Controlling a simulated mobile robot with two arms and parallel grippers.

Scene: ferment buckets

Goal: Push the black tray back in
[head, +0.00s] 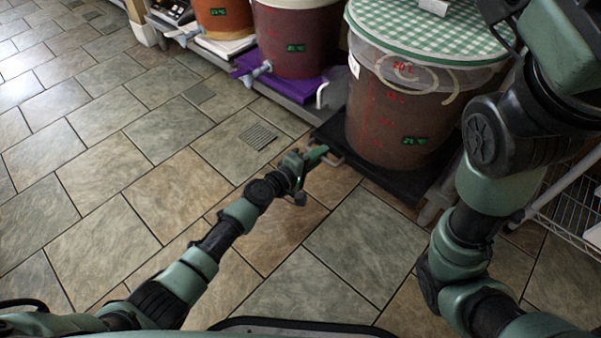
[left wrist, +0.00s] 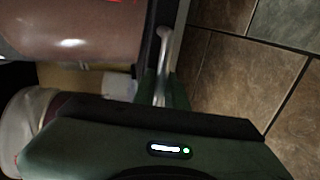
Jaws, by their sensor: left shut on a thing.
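The black tray (head: 388,182) sits low at the right in the head view, under a large bucket (head: 385,120) of reddish-brown liquid with a green checked lid. A light metal handle (head: 333,158) is on its front side. My left gripper (head: 317,156) is at this handle and shut on it. The handle also shows in the left wrist view (left wrist: 163,48), running in between the green fingers (left wrist: 162,88). The bucket's lower wall (left wrist: 75,30) fills the upper left there. My right arm rises along the right side of the head view, and its gripper is not clearly seen.
A purple tray (head: 284,88) holding a maroon bucket (head: 300,35) and a white tray (head: 226,46) with an orange-brown bucket (head: 224,14) stand further left. A white wire rack (head: 575,215) is at the right. The tiled floor is clear in front and left.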

